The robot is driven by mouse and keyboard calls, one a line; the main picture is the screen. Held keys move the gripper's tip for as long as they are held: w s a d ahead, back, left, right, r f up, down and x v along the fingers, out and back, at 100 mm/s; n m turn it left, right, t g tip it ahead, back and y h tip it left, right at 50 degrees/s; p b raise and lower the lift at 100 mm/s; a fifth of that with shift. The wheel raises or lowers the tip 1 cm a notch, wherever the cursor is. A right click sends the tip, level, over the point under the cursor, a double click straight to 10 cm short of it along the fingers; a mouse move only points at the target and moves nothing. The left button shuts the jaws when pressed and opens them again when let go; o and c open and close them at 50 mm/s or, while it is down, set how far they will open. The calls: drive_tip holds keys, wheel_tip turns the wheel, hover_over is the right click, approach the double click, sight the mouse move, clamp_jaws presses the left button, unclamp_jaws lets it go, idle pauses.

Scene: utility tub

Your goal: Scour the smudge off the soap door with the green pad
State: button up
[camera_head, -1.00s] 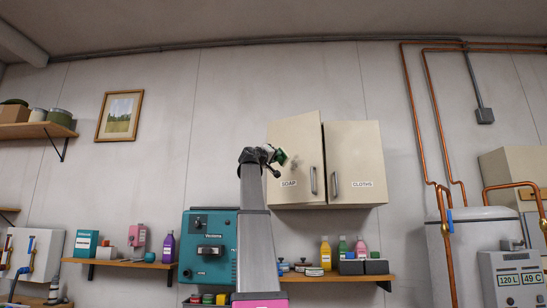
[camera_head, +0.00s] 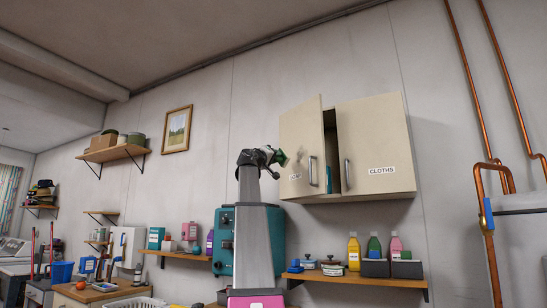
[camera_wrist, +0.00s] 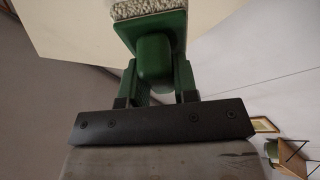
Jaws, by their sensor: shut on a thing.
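The soap door (camera_head: 302,130) is the left door of a cream wall cabinet, labelled SOAP, and stands ajar. A small grey smudge (camera_head: 299,154) shows on it, just right of my gripper. My gripper (camera_head: 268,157) is at the door's left side, shut on the green pad (camera_head: 280,157). In the wrist view, my gripper (camera_wrist: 155,82) holds the green pad (camera_wrist: 153,50) by its knob, with its speckled pale face pointing up the picture. The soap door (camera_wrist: 75,30) fills the upper left there. Whether the pad touches the door is not clear.
The cloths door (camera_head: 375,140) is beside it, with a dark gap and a teal item (camera_head: 329,180) between. Below, a shelf (camera_head: 355,280) holds bottles and tins. Copper pipes (camera_head: 520,110) run at the right. Open wall lies left of the cabinet.

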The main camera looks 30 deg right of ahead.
drive_tip(key=shift+d, duration=0.1)
drive_tip(key=shift+w+d, duration=0.15)
drive_tip(key=shift+d, duration=0.3)
approach(296, 159)
drive_tip(key=shift+w+d+r, duration=0.8)
drive_tip(key=shift+d+r, duration=0.05)
drive_tip(key=shift+r, duration=0.15)
drive_tip(key=shift+d, duration=2.25)
idle(0.6)
